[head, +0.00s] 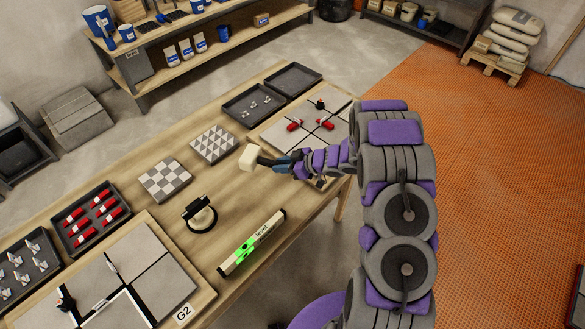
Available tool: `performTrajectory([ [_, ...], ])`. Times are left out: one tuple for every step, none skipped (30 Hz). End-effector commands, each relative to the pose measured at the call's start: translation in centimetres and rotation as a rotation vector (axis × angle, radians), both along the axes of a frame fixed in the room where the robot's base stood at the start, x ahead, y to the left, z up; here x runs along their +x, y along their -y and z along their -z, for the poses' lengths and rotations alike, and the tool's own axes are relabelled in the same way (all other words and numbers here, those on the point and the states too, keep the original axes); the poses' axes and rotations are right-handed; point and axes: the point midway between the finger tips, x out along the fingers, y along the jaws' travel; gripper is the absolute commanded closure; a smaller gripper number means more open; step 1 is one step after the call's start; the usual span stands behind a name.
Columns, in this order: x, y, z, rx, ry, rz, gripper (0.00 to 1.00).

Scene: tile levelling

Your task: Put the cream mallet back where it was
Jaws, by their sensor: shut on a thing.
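The cream mallet (249,157) has a pale block head and a dark handle. It shows over the middle of the table, just right of the grey-and-white triangle-patterned tile. My gripper (284,163) is shut on its handle, with the head pointing left in the picture. I cannot tell how high the mallet is above the table. My own arm comes in from the right and hides part of the table's right edge.
The wooden table (300,208) bears a black ring-shaped item (200,215), a level (252,243), a checkered tile (165,180), a triangle tile (214,145), a tray of red wedges (118,193) and a tray of clips (252,124). Tile panels lie at both ends. Bare wood shows mid-table.

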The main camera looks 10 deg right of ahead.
Motion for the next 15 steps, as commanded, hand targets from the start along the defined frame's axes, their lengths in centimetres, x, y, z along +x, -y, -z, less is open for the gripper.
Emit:
performTrajectory([
  [0.4, -0.8, 0.3, 0.003, 0.002, -0.002, 1.00],
  [0.5, -1.1, 0.3, 0.004, 0.001, 0.000, 1.00],
  [0.7, -1.5, 0.5, 0.005, 0.000, 0.000, 1.00],
  [0.8, -1.7, 0.6, 0.004, 0.000, 0.000, 1.00],
  [0.9, -2.0, 0.7, 0.004, 0.000, 0.000, 1.00],
  [1.0, -2.1, 0.8, 0.003, -0.001, 0.001, 1.00],
  [1.0, -2.2, 0.8, 0.002, -0.002, 0.003, 1.00],
  [1.1, -2.3, 0.9, 0.003, -0.003, 0.003, 1.00],
  [1.1, -2.4, 1.0, 0.002, -0.003, 0.003, 1.00],
  [1.1, -2.4, 1.1, 0.001, -0.004, 0.003, 1.00],
  [1.1, -2.4, 1.1, 0.001, -0.004, 0.003, 1.00],
  [1.1, -2.4, 1.3, 0.001, -0.003, 0.004, 1.00],
  [1.1, -2.4, 1.4, 0.001, -0.004, 0.003, 1.00],
  [1.1, -2.4, 1.6, 0.001, -0.004, 0.003, 1.00],
  [1.1, -2.4, 1.8, 0.000, -0.004, 0.003, 1.00],
])
